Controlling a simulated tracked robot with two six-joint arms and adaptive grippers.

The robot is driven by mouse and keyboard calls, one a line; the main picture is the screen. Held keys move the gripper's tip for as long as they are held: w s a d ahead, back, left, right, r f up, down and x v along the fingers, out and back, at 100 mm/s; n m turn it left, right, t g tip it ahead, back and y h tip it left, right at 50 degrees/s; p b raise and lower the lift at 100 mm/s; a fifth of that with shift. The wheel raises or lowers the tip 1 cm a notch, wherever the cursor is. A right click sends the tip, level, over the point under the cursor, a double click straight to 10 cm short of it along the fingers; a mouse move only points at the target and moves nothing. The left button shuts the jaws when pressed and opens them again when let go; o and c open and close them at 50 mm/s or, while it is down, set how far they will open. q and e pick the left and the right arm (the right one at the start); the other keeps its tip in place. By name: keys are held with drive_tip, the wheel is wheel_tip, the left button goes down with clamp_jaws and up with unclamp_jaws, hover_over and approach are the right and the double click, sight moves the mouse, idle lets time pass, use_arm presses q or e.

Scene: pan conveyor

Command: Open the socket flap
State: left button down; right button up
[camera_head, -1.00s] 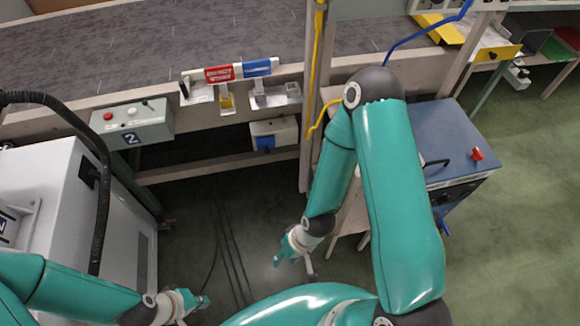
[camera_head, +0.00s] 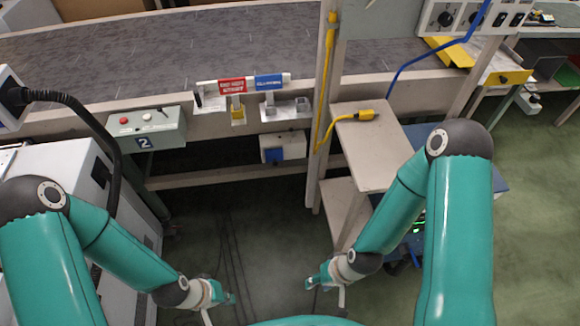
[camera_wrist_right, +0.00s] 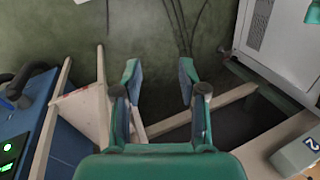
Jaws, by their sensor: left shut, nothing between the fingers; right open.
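A pale socket box (camera_head: 292,146) is mounted on the frame below the conveyor. Its blue flap (camera_head: 273,156) is on the front and looks closed, though it is small. My left gripper (camera_head: 229,299) is shut and empty, low in the head view, below and left of the socket box. My right gripper (camera_head: 311,284) is open and empty, well below the box and slightly to its right. In the right wrist view its spread fingers (camera_wrist_right: 158,76) have only floor between them. The socket box is not clear in that view.
A small table (camera_head: 362,155) with a yellow plug (camera_head: 362,115) stands right of the socket box, beside a post. A control box marked 2 (camera_head: 148,128) and a white cabinet (camera_head: 50,160) are at left. Dark cables lie on the floor (camera_head: 240,220).

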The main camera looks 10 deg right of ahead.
drive_tip(key=shift+d, duration=0.2)
drive_tip(key=shift+o, duration=0.4)
drive_tip(key=n+t+h+b, duration=0.3)
drive_tip(key=t+b, duration=1.4)
drive_tip(key=b, duration=2.4)
approach(275, 165)
drive_tip(key=shift+m+h, duration=0.6)
drive_tip(key=shift+h, duration=0.1)
drive_tip(key=w+b, duration=0.1)
drive_tip(key=w, duration=0.2)
drive_tip(key=w+b, duration=0.1)
drive_tip(key=w, duration=0.2)
drive_tip(key=w+b, duration=0.2)
drive_tip(key=w, duration=0.1)
drive_tip(key=shift+w+a+f, duration=0.2)
drive_tip(key=shift+a+f, duration=0.05)
drive_tip(key=shift+f, duration=0.05)
clamp_jaws()
